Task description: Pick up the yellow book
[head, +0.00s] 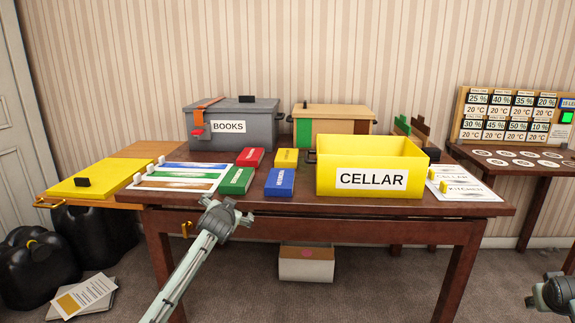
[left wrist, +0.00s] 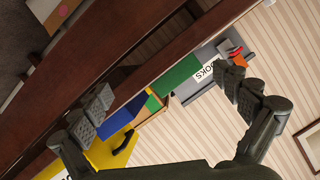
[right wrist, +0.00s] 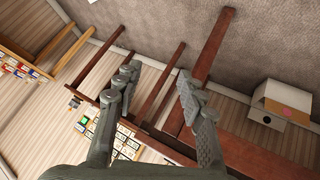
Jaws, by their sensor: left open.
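The yellow book (head: 287,158) lies flat on the wooden table, behind the blue book (head: 280,182) and to the right of the red book (head: 250,157). A green book (head: 237,181) lies left of the blue one. My left gripper (head: 228,212) is at the table's front edge, in front of the green book and apart from the yellow book. Its fingers are spread and empty in the left wrist view (left wrist: 165,105). I cannot pick out the yellow book there for certain. My right gripper (right wrist: 155,88) has its fingers apart, with nothing between them.
The yellow CELLAR bin (head: 331,185) stands right of the books. The grey BOOKS box (head: 232,125) and a tan box (head: 330,118) stand behind. A striped sheet (head: 150,184) lies left. An open carton (head: 306,265) sits under the table. Black bags (head: 87,230) are on the floor.

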